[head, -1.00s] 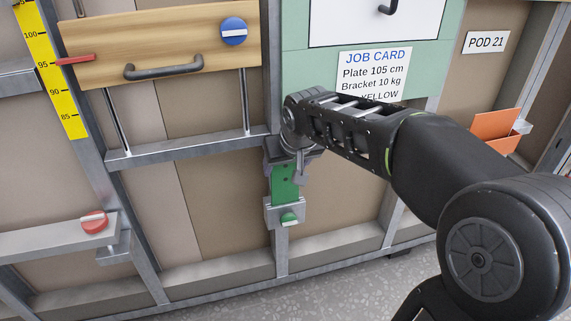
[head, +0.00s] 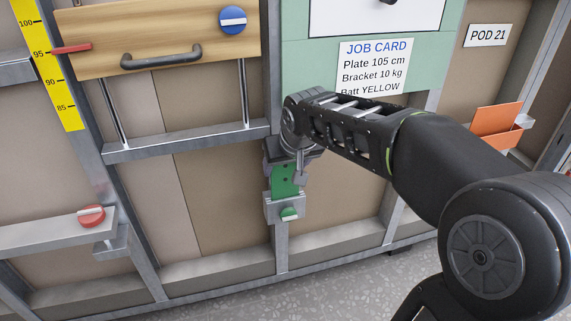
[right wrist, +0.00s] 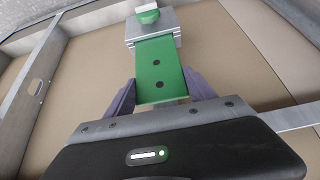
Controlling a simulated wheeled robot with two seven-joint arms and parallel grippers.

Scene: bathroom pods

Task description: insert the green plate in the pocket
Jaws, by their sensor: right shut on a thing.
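The green plate (head: 284,181) is upright with its lower end at the mouth of the grey metal pocket (head: 272,210) on a wall stud. A green knob (head: 289,214) is on the pocket's front. My right gripper (head: 288,160) is shut on the plate's upper end, just above the pocket. In the right wrist view the green plate (right wrist: 155,63) with two dark holes lies between my right gripper's fingers (right wrist: 160,95). Its far end meets the pocket (right wrist: 165,42), with the knob (right wrist: 148,14) beyond. How deep the plate sits inside is hidden. My left gripper is out of view.
A wooden drawer front (head: 160,38) with a blue knob (head: 233,19) and a yellow scale (head: 50,70) are at the left. A red knob (head: 91,215) sits on a lower rail. A job card (head: 374,67) and an orange holder (head: 498,120) are at the right.

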